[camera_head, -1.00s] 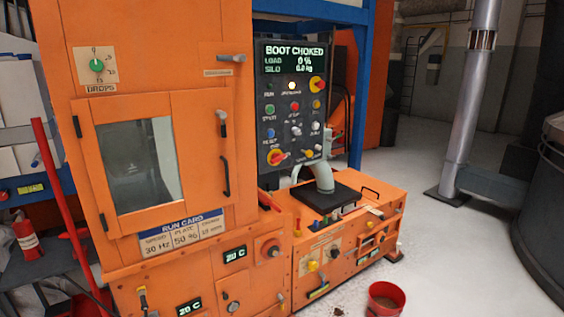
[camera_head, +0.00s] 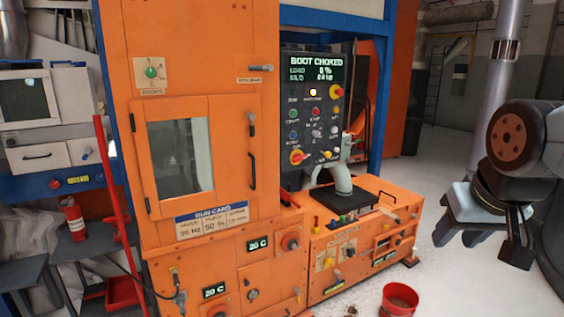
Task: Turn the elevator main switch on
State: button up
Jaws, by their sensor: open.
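The dark control panel (camera_head: 312,122) stands to the right of the orange cabinet, with a screen reading "BOOT CHOKED" at its top. A red-and-yellow rotary switch (camera_head: 297,157) sits at its lower left, its knob looking roughly level. Another red-and-yellow control (camera_head: 336,92) sits at the upper right edge. The labels are too small to tell which is the main switch. My gripper (camera_head: 460,238) is at the right of the picture, pointing down, open and empty. It is well apart from the panel.
A grey curved spout on a black plate (camera_head: 343,199) stands before the panel's lower part, on a low orange unit (camera_head: 360,250). A red bucket (camera_head: 399,300) is on the floor. The orange cabinet (camera_head: 225,110) has a windowed door. Open floor lies between panel and gripper.

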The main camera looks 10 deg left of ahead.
aim_at(297, 157)
jog(key=u, duration=0.1)
jog(key=i, duration=1)
jog(key=z, duration=0.05)
